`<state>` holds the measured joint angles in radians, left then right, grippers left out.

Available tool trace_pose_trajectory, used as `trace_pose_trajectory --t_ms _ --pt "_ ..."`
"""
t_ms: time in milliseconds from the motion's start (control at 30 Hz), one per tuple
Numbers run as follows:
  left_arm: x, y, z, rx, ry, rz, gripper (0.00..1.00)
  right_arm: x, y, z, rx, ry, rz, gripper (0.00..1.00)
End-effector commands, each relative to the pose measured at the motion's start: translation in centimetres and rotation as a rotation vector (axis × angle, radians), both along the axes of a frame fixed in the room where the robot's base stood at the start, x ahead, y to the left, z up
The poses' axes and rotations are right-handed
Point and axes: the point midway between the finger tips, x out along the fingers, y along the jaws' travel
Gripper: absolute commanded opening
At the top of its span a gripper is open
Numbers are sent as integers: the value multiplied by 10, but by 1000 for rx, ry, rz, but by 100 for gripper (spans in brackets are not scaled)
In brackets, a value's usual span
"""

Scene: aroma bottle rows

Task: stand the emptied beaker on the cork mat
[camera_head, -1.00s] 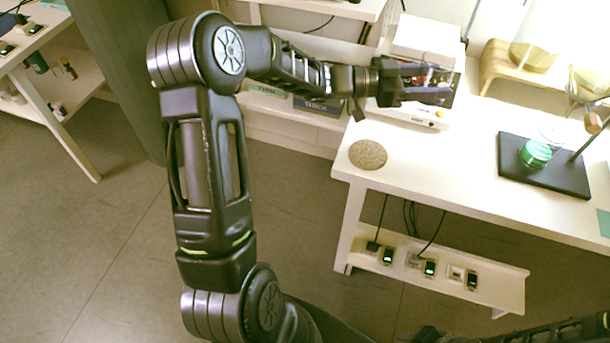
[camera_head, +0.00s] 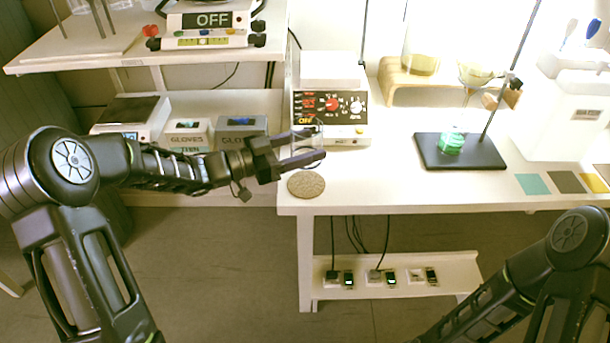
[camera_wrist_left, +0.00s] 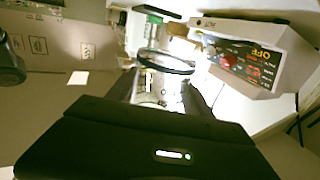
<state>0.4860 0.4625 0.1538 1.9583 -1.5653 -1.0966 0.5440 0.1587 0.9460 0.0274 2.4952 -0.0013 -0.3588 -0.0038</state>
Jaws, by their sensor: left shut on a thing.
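My left gripper (camera_head: 310,148) is shut on a clear glass beaker (camera_head: 313,135), which is faint between the fingers in the head view. In the left wrist view the beaker's dark round rim (camera_wrist_left: 167,63) shows, and the glass looks empty. The round cork mat (camera_head: 306,185) lies bare at the table's left front corner. The gripper and beaker appear above and just behind the mat; the exact height is hard to tell. My right arm comes in at lower right, but its gripper is outside the frames.
A hotplate device (camera_head: 333,107) reading OFF stands just behind the gripper. Right of it are a wooden stand (camera_head: 392,82) and a black stand base (camera_head: 480,158) bearing a green-filled vessel (camera_head: 451,142). The white table (camera_head: 385,185) is clear right of the mat.

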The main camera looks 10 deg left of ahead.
Motion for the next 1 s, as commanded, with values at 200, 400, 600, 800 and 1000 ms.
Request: trace_pose_trajectory --t_ms 200,400,600,800,1000 --pt "0 0 -35 -3 2 0 9 0 0 -5 0 0 0 36" --pt "0 0 -37 0 -1 0 9 0 0 -5 0 1 0 36" --pt "0 0 -43 -1 1 0 9 0 0 -6 0 1 0 36" --pt "0 0 -70 -2 2 0 9 0 0 -10 0 1 0 36" --pt "0 0 -74 0 -1 0 9 0 0 -10 0 1 0 36"
